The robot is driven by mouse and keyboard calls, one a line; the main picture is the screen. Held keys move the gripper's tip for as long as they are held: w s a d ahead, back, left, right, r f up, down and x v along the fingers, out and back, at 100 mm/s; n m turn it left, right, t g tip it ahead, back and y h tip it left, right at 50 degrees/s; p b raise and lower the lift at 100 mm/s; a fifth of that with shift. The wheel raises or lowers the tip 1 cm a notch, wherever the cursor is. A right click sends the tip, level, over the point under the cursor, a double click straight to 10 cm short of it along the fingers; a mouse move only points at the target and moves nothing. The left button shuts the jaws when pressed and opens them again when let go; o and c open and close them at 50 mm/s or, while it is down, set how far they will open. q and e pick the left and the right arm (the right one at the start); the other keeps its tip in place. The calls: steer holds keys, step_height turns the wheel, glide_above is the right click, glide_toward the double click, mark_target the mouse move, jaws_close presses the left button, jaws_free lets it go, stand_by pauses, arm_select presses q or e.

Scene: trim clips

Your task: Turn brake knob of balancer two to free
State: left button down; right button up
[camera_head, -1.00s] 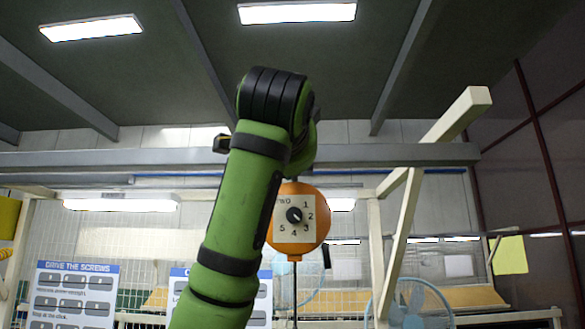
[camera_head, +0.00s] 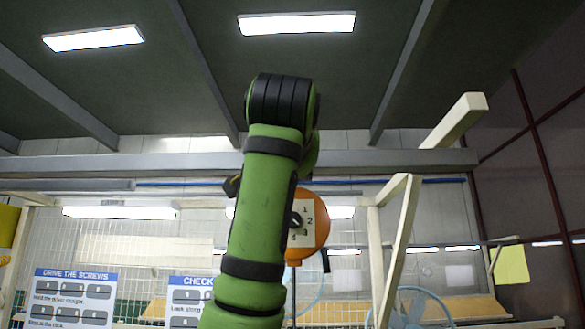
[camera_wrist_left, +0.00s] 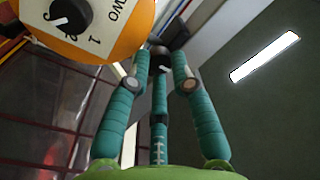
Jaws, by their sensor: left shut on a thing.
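Balancer two is an orange round housing (camera_head: 322,225) hanging at mid-height in the head view, half hidden behind my green left arm. Its white dial plate (camera_head: 308,212) shows numbers and a black dial knob (camera_head: 296,220). In the left wrist view the housing (camera_wrist_left: 130,30) fills the upper left, with "TWO" and the dial knob (camera_wrist_left: 70,16) on its face. A small black knob with a white mark, seemingly the brake knob (camera_wrist_left: 160,58), sits at the housing's edge. My left gripper (camera_wrist_left: 158,72) is shut on it with its teal fingers on both sides. My right gripper is out of view.
Instruction boards (camera_head: 72,295) stand at the lower left. A grey beam (camera_head: 400,160) crosses behind. The space right of the housing looks open.

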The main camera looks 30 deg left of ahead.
arm_select(q)
steer(key=shift+s+r, duration=0.1)
steer(key=shift+r, duration=0.1)
steer(key=c, duration=1.1)
jaws_free()
steer(key=shift+a, duration=0.1)
steer(key=shift+w+a+f, duration=0.1)
steer(key=shift+w+f, duration=0.1)
steer(key=shift+w, duration=0.1)
steer(key=v, duration=1.2)
